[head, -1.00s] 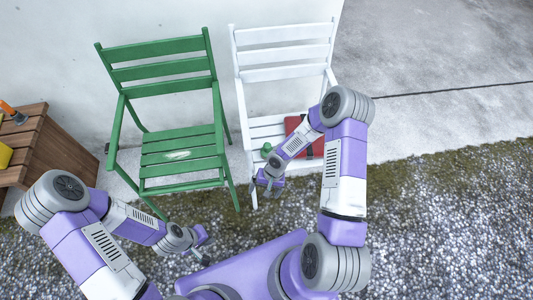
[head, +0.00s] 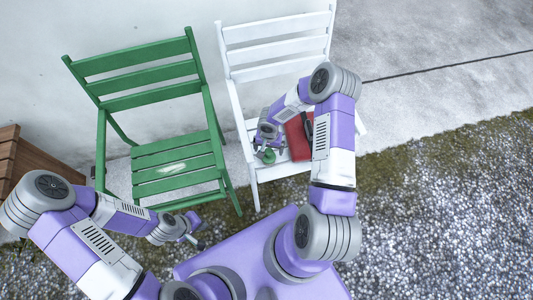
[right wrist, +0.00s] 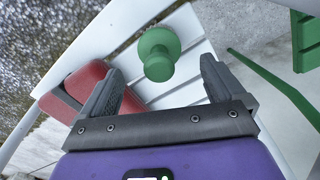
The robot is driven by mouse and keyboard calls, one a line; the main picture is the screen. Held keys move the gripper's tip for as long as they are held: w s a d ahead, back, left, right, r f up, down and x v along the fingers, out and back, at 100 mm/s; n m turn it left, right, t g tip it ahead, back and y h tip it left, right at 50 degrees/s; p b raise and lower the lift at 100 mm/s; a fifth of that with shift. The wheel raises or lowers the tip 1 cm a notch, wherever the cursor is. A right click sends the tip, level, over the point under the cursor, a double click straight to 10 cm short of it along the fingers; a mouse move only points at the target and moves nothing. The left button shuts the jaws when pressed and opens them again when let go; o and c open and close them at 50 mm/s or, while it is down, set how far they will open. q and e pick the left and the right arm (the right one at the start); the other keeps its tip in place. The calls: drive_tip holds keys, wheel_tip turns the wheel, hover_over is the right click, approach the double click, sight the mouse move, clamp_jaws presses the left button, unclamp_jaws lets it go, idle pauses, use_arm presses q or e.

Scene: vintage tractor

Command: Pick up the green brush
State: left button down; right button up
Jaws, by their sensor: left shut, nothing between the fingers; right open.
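The green brush (head: 268,156) is on the seat of the white chair (head: 270,172), near its left side. In the right wrist view the brush (right wrist: 159,50) shows as a round green knob. My right gripper (right wrist: 160,70) is open above the seat, with its fingers pointing toward the brush and one finger on either side of it in the picture. I cannot tell whether they touch it. In the head view my right gripper (head: 267,147) is right at the brush. My left gripper (head: 201,244) is shut and empty, low in front of the green chair.
A red case (head: 298,138) lies on the white seat right of the brush; in the right wrist view the red case (right wrist: 78,90) is close to a finger. A green chair (head: 175,165) stands to the left. A wooden crate (head: 35,165) is at far left.

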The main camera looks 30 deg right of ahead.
sight(269, 159)
wheel_tip(269, 159, down, 6)
drive_tip(key=shift+s+r+b, duration=0.1)
drive_tip(key=shift+b, duration=0.75)
drive_tip(key=c, duration=1.2)
